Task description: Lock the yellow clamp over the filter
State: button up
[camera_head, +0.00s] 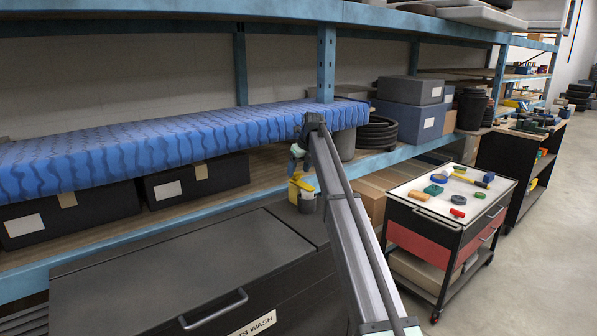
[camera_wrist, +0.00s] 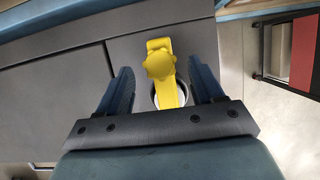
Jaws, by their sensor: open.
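The yellow clamp (camera_head: 302,185) stands at the back right of the dark parts-wash cabinet in the head view. In the wrist view the yellow clamp (camera_wrist: 161,66) shows a lobed knob and a strap running down towards my gripper. I cannot tell whether the clamp is locked.
The cabinet (camera_head: 150,270) has a handle and a label in front. A shelf with a blue padded cover (camera_head: 180,140) runs behind, dark boxes below it. A blue post (camera_head: 326,65) rises behind my arm. A tool cart (camera_head: 455,222) stands to the right.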

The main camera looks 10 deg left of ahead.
aim_at(307, 186)
jog(key=v, duration=1.2)
jog(key=shift+d+r, duration=0.15)
jog(key=shift+r, duration=0.2)
jog(key=shift+s, duration=0.1)
